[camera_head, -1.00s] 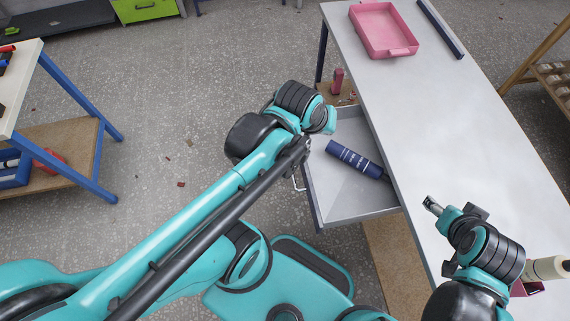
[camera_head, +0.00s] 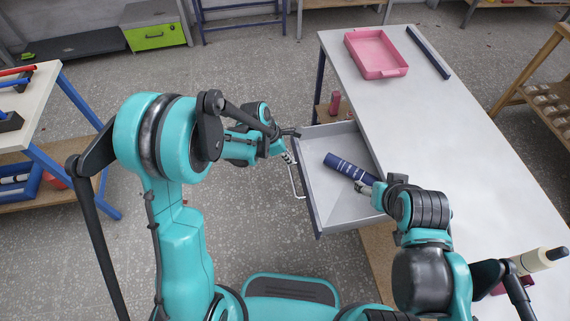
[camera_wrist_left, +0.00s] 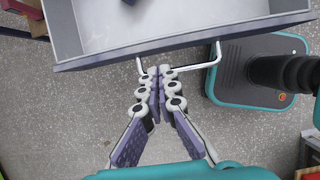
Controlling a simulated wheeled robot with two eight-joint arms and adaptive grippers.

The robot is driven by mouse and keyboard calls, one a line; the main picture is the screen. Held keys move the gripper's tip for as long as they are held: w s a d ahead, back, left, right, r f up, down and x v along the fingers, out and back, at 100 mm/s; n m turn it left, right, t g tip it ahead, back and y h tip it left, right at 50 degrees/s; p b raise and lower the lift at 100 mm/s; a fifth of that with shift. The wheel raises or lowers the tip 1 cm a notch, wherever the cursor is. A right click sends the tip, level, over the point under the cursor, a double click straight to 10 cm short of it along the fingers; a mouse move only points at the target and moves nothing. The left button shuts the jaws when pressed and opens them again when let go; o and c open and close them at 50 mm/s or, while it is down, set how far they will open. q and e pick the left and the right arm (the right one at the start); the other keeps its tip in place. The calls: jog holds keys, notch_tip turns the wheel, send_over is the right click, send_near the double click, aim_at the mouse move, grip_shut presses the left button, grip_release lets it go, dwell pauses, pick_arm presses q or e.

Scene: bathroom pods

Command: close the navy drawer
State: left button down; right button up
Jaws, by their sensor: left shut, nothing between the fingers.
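The navy drawer (camera_head: 309,196) stands pulled out from the left side of the grey-white table, with its navy front facing left and a pale bar handle (camera_head: 292,180) on it. A dark blue bottle (camera_head: 345,166) lies inside. My left gripper (camera_head: 289,157) is at the drawer front by the far end of the handle. In the left wrist view the drawer front (camera_wrist_left: 185,38) crosses the top, and my left gripper (camera_wrist_left: 160,72) is shut and empty, its tips by the handle (camera_wrist_left: 205,64). My right gripper (camera_head: 364,187) is over the drawer's table-side edge, close to the bottle; its fingers are too small to judge.
The table (camera_head: 440,135) carries a pink tray (camera_head: 377,55) and a dark bar (camera_head: 428,53) at its far end. A workbench (camera_head: 45,100) with blue legs stands at the left. The floor (camera_head: 255,70) beyond the drawer is clear.

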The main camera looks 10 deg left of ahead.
pick_arm(q)
jog(key=b+x, duration=0.2)
jog(key=x, duration=0.6)
jog(key=shift+d+f, duration=0.15)
jog(key=shift+f, duration=0.15)
jog(key=b, duration=0.2)
send_near(356, 158)
jog(key=s+d+f, duration=0.2)
jog(key=s+f, duration=0.1)
jog(key=shift+s+d+f, duration=0.1)
jog(key=shift+s+d, duration=0.1)
jog(key=shift+a, duration=0.1)
